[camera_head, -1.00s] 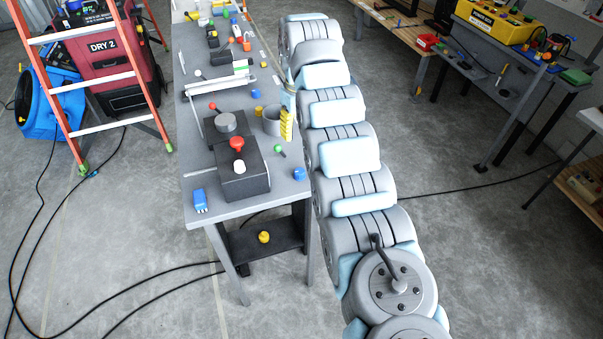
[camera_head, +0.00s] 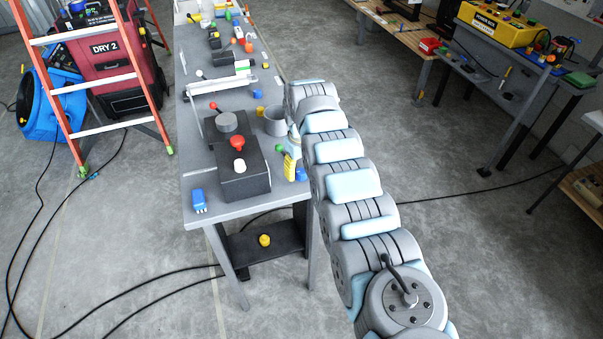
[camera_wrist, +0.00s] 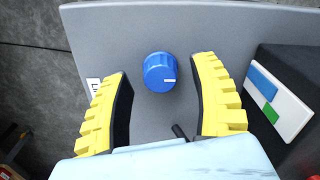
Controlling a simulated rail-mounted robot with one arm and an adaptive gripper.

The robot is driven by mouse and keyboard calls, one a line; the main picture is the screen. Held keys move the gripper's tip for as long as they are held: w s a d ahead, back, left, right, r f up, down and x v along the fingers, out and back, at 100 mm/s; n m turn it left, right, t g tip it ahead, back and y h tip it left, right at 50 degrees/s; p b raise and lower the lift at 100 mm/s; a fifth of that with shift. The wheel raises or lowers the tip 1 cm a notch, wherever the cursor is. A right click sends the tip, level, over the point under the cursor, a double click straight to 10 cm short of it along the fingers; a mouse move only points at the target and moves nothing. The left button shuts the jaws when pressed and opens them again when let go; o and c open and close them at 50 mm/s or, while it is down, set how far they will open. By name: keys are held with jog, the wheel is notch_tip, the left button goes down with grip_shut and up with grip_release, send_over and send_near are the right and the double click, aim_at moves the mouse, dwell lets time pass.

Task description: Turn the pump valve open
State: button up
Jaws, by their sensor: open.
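A round blue knob (camera_wrist: 160,72) with a white mark line on its edge sits on the grey table top in the wrist view. A small white label stands to its left. In the head view the blue knob (camera_head: 300,174) is at the table's right edge, partly hidden by a finger. I cannot read whether it is the pump valve. My gripper (camera_wrist: 163,68) is open, with yellow ridged fingers apart on either side of the knob. No contact with it shows. In the head view one yellow finger (camera_head: 289,167) shows beside the knob.
A dark box (camera_head: 244,172) with red and white knobs stands left of my gripper. A grey cup (camera_head: 275,121) is just behind. The ladder (camera_head: 75,84) is farther left. Floor right of my arm is mostly clear.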

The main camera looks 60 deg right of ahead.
jog(key=shift+f, duration=0.5)
grip_shut()
